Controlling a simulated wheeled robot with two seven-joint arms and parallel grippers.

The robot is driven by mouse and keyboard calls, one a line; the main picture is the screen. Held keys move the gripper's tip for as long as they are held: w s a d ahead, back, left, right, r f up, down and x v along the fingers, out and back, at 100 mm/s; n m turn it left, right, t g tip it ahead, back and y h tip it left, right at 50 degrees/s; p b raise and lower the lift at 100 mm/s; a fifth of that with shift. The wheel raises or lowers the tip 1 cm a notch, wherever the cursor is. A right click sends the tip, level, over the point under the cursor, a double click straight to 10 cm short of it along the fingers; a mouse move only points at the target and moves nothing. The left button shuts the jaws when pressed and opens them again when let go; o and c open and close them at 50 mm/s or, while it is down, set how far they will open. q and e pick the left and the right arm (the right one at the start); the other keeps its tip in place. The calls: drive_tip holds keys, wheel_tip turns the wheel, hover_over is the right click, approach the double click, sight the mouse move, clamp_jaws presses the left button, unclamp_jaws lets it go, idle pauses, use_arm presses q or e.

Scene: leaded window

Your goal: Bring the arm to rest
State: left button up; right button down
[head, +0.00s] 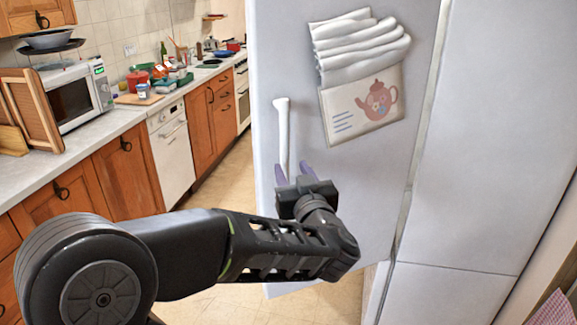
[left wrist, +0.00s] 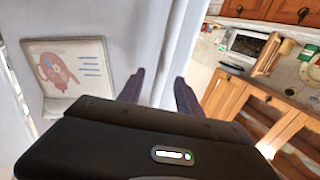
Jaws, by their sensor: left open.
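My left arm reaches in from the left in the head view. Its gripper (head: 293,172) is in front of the open white fridge door (head: 240,0), just below the white vertical handle (head: 283,130). I cannot tell whether a finger touches the door or handle. My right gripper is in neither view.
A card with a teapot picture (head: 365,105) and a white cloth (head: 358,45) hang on the door. Wooden cabinets (head: 125,170) and a counter with a microwave (head: 78,97) run along the left. Tiled floor (head: 235,180) shows between cabinets and door.

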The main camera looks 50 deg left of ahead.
use_arm(q)
drive_tip(key=v, duration=0.2)
drive_tip(key=shift+s+d, duration=0.1)
drive_tip(key=shift+d, duration=0.2)
idle(0.3)
